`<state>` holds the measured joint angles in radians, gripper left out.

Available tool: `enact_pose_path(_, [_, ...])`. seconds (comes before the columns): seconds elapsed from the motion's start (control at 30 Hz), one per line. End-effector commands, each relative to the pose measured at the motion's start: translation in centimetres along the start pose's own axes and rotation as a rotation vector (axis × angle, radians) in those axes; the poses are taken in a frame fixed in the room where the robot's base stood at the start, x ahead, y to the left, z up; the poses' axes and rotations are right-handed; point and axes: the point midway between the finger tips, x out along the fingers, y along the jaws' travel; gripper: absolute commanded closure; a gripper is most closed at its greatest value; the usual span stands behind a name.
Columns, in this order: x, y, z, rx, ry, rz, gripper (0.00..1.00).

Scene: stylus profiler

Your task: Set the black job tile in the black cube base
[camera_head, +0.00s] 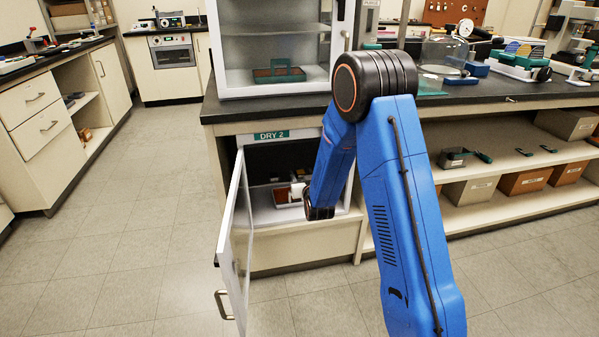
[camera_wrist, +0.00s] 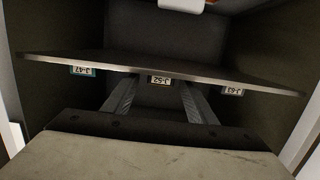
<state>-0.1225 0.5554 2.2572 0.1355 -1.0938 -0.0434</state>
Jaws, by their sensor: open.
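My gripper (camera_wrist: 157,88) is open, its two grey fingers apart in the wrist view. Between and ahead of them is a small tag reading J-52 (camera_wrist: 160,80), upside down, on a dark flat panel (camera_wrist: 235,80). Tags J-47 (camera_wrist: 83,71) and J-63 (camera_wrist: 233,91) sit to either side. I cannot tell whether the fingers touch the panel, nor pick out the black job tile. In the head view my arm reaches into the open DRY 2 cabinet (camera_head: 272,135); my gripper is mostly hidden there. I cannot identify the black cube base.
The cabinet door (camera_head: 235,240) stands open to the left of my arm. Inside is a shelf with a reddish item (camera_head: 283,195). Above, a glass cabinet (camera_head: 272,50) holds a teal and brown tray (camera_head: 278,74). The bench at right holds several instruments. Floor at left is clear.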

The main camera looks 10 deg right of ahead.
Motion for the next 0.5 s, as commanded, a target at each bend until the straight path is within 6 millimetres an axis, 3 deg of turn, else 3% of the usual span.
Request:
enact_pose_path(0.1, [0.00,-0.01,-0.02,0.000,0.000,0.000,0.48])
enact_pose_path(0.13, [0.00,-0.01,-0.02,0.000,0.000,0.000,0.53])
enact_pose_path(0.3, [0.01,-0.01,-0.02,0.000,0.000,0.000,0.92])
enact_pose_path(0.5, [0.01,-0.01,-0.03,0.000,0.000,0.000,0.92])
